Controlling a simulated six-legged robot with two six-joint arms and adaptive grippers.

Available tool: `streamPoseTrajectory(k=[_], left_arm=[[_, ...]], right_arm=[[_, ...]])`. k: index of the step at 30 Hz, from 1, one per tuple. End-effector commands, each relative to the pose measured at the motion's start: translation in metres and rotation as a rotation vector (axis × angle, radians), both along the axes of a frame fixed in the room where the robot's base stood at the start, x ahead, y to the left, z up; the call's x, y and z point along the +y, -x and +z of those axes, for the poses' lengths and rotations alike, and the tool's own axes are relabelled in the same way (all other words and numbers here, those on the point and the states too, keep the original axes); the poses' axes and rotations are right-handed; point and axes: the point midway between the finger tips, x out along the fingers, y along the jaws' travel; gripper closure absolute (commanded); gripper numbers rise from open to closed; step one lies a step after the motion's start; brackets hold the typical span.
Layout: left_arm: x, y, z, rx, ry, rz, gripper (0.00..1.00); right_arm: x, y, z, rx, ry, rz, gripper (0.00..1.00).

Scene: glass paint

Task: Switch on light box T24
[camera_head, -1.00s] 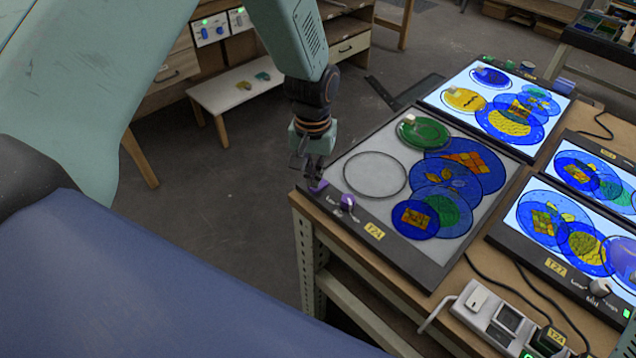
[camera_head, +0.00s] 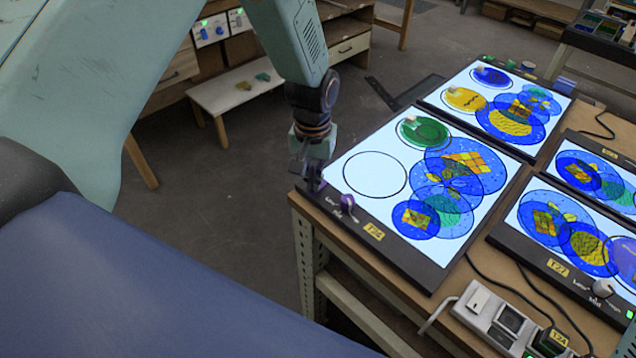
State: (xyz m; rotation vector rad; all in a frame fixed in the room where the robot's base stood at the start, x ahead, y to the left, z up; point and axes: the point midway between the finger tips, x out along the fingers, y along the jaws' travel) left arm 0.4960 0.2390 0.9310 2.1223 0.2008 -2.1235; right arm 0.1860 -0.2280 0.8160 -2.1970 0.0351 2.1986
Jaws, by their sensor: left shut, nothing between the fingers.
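Light box T24 (camera_head: 345,168) lies on the near left part of the table, and its panel is lit bright white. Its yellow label (camera_head: 374,231) reads T24. A purple knob (camera_head: 347,203) sits on its dark front frame. A green disc (camera_head: 424,131) and several overlapping blue discs (camera_head: 467,166) lie on the panel, beside an empty outlined circle. My left gripper (camera_head: 313,184) is shut and empty, pointing down at the box's left front corner, left of the knob. Whether its tips touch the frame cannot be told. My right gripper is not in view.
Lit light boxes stand behind and to the right, one labelled T27 (camera_head: 557,268). A power strip (camera_head: 489,318) and black cables lie on the table's front right. A low white bench (camera_head: 235,93) stands at the back left, with open floor before it.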

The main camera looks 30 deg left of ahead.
Motion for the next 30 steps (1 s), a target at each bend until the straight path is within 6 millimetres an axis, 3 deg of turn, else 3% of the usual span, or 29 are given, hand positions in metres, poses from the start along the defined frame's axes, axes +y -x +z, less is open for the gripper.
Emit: streamPoseTrajectory(k=[10, 30], left_arm=[[0.0, 0.001, 0.0, 0.002, 0.0, 0.0, 1.0], [0.0, 0.0, 0.047, 0.0, 0.0, 0.0, 1.0]], right_arm=[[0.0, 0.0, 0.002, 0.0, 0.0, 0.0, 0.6], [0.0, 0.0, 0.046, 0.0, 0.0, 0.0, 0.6]])
